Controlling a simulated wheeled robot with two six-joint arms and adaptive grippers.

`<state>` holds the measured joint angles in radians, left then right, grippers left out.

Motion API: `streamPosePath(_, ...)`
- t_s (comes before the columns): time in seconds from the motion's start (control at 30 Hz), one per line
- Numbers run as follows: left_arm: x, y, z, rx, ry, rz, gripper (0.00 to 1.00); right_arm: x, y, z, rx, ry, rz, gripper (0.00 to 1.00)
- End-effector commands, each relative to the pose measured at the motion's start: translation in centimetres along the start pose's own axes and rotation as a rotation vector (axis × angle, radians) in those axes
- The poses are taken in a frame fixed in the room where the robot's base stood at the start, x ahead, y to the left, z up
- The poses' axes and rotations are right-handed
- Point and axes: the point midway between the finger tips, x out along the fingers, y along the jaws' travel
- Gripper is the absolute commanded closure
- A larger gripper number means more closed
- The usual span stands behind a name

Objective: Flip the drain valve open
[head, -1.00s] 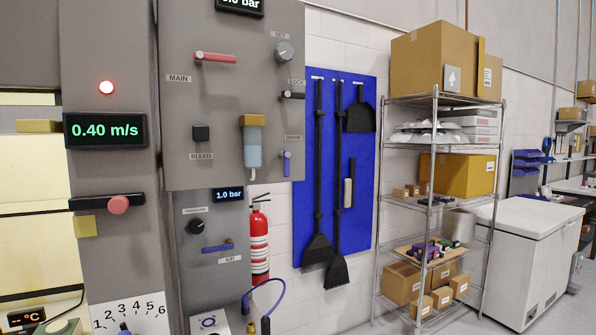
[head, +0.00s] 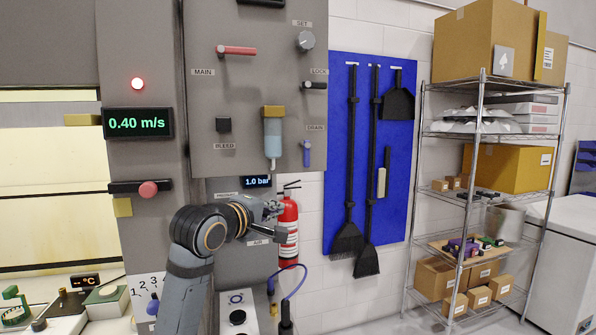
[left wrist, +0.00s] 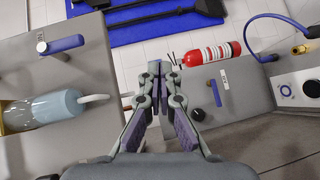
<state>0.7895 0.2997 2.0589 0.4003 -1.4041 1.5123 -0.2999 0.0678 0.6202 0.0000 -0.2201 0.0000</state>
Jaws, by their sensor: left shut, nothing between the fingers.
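The drain valve (head: 307,153) is a small blue lever hanging straight down beside the DRAIN label, at the lower right of the grey panel (head: 262,100). In the left wrist view the blue lever (left wrist: 64,44) lies at the upper left, sticking out from its pale pivot. My left gripper (head: 278,219) is below the lever in the head view, in front of the lower panel and the fire extinguisher. In the left wrist view its fingers (left wrist: 160,68) are together and empty, to the right of the lever and apart from it. My right gripper is not in view.
A filter bowl (head: 273,138) hangs left of the lever, and it also shows in the left wrist view (left wrist: 55,108). The red fire extinguisher (head: 288,250) stands behind my gripper. A blue tool board (head: 338,140) with brooms hangs to the right.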

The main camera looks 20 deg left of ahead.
Motion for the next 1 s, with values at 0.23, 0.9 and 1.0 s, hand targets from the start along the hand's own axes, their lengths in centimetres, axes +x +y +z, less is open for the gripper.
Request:
streamPosePath(0.23,-6.3,8.7,0.6,-0.130,-0.019,0.150,1.00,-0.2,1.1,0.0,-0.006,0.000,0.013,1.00)
streamPosePath(0.9,-3.6,10.4,0.8,-0.152,-0.027,0.160,1.00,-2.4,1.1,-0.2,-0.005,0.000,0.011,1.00)
streamPosePath(1.0,-1.6,10.8,0.8,-0.150,-0.027,0.161,1.00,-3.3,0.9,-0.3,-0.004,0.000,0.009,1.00)
